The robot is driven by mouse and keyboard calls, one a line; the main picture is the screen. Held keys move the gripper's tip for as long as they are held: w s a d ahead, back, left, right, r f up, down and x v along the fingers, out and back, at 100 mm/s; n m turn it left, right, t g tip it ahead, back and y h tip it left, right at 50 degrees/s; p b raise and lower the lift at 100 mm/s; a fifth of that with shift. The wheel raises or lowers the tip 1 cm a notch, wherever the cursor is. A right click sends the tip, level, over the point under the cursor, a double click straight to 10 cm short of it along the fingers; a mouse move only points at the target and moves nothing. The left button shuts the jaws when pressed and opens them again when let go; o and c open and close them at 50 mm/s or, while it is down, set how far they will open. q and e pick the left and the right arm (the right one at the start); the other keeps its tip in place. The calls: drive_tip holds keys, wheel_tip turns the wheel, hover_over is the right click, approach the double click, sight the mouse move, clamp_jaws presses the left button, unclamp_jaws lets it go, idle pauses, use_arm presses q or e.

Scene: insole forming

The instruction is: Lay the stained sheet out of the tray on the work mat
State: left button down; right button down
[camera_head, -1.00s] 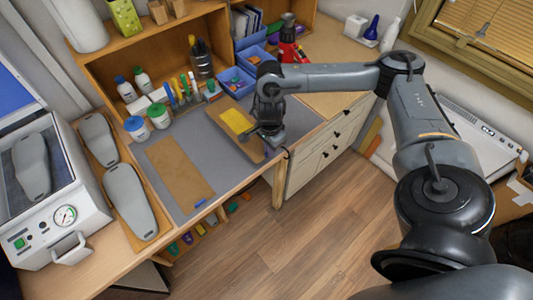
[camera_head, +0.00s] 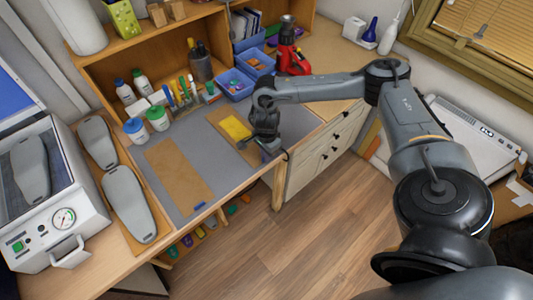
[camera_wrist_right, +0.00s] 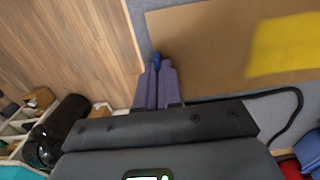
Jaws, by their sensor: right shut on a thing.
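The stained sheet is a brown rectangle (camera_head: 223,118) with a yellow patch (camera_head: 236,128), at the right part of the grey work mat (camera_head: 206,148). It also fills the upper right of the right wrist view (camera_wrist_right: 205,50). My right gripper (camera_wrist_right: 158,70) is shut on the blue tab (camera_wrist_right: 155,60) at the sheet's edge. In the head view my right gripper (camera_head: 246,145) is at the sheet's near right side and hides part of it. Whether the whole sheet touches the mat, I cannot tell. I cannot make out the tray for sure. My left gripper is not in view.
A plain brown sheet (camera_head: 178,175) with a blue tab (camera_head: 199,206) lies at the mat's left. White jars (camera_head: 157,118), bottles and blue bins (camera_head: 236,84) stand behind the mat. A board with grey insole forms (camera_head: 128,203) and a press (camera_head: 55,215) are at the left.

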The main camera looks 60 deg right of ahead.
drive_tip(key=shift+f, duration=0.2)
drive_tip(key=c, duration=1.3)
unclamp_jaws()
drive_tip(key=shift+r, duration=0.1)
